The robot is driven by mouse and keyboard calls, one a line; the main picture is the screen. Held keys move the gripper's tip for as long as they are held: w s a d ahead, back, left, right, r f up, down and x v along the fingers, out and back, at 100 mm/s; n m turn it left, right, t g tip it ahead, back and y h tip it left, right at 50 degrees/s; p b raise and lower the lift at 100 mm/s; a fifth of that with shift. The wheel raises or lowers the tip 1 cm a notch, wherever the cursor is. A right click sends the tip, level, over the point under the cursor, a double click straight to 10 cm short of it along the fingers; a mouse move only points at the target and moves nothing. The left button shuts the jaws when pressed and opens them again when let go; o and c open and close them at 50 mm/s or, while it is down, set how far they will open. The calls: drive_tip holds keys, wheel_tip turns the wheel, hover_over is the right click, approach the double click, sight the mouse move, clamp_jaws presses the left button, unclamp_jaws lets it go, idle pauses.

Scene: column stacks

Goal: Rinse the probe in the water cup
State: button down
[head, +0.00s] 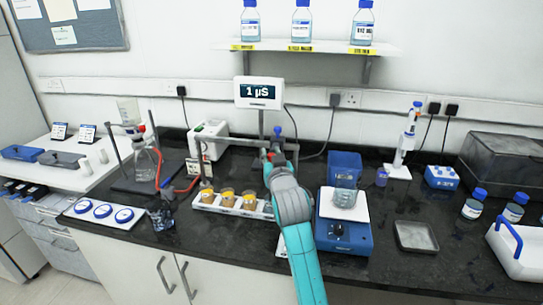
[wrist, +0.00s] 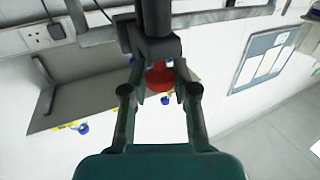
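My gripper (wrist: 160,78) is at the stand beside the conductivity meter (head: 258,94), whose screen reads 1 µS. In the wrist view, its two fingers flank a red round part (wrist: 160,75) under a dark block. I cannot tell whether the fingers grip it or only surround it. This red part may be the probe's top, but the probe itself is not clear. In the head view, my arm hides much of this spot. A white rack (head: 229,208) of several small cups stands left of my arm. I cannot tell which cup is the water cup.
A glass beaker (head: 344,191) stands on a blue-based device (head: 343,235) right of my arm. A flask (head: 145,165) and stand are at left. A grey tray (head: 416,237) and blue-capped bottles (head: 473,205) are at right. Dark bench shows between them.

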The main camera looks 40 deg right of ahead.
drive_tip(key=shift+r, duration=3.25)
drive_tip(key=c, duration=0.9)
unclamp_jaws()
drive_tip(key=shift+c, duration=0.2)
drive_tip(key=shift+f, duration=0.1)
drive_tip(key=shift+s+a, duration=0.25)
drive_tip(key=shift+s, duration=0.25)
drive_tip(key=v, duration=1)
drive_tip(key=shift+s+a, duration=0.15)
drive_tip(key=shift+s, duration=0.2)
